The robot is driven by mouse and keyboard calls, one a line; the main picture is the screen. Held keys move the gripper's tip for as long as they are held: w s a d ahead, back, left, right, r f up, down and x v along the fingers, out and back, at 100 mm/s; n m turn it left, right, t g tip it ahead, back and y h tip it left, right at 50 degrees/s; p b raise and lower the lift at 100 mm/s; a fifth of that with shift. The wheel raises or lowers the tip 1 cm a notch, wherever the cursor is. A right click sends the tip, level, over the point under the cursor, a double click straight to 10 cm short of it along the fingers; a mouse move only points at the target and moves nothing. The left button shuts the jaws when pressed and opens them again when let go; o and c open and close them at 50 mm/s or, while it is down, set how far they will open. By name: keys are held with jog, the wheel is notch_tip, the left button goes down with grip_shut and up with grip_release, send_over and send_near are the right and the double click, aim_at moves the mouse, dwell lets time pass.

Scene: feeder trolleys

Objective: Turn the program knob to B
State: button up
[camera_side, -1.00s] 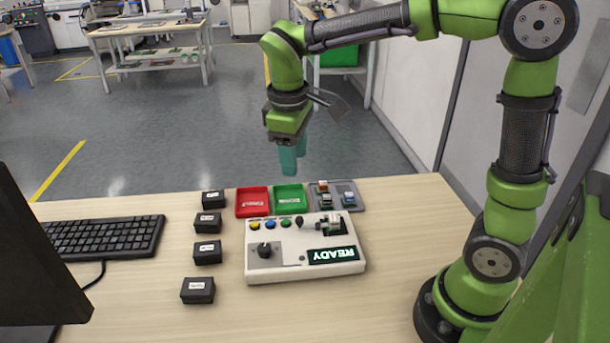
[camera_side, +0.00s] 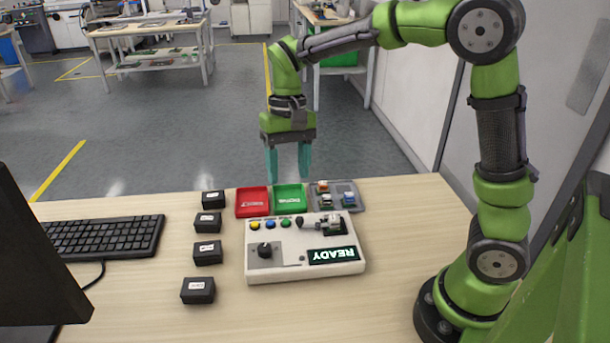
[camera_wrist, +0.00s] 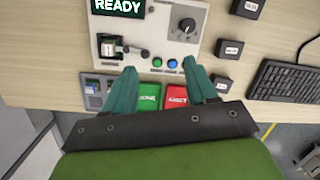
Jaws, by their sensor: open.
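The program knob (camera_side: 264,250) is a black round knob on the left part of the white control box (camera_side: 290,274). It also shows in the wrist view (camera_wrist: 187,26), at the upper right. Its setting marks are too small to read. The box's display (camera_side: 332,255) reads READY.
A red tray (camera_side: 240,205), a green tray (camera_side: 278,200) and a grey tray with small parts (camera_side: 337,187) stand behind the box. Several black labelled blocks (camera_side: 208,252) line its left side. A keyboard (camera_side: 100,237) and a dark monitor (camera_side: 35,260) are at left. Bare tabletop lies in front.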

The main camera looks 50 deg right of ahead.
jog(key=m+y, duration=0.1)
jog(key=m, duration=0.3)
jog(key=m+y, duration=0.2)
jog(key=m, duration=0.5)
send_near(264, 247)
jog(key=x, duration=0.8)
jog(key=shift+a+f, duration=0.1)
jog(key=shift+f, duration=0.15)
jog(key=c, duration=1.1)
jog(key=shift+o, duration=0.2)
jog(key=shift+n, duration=0.3)
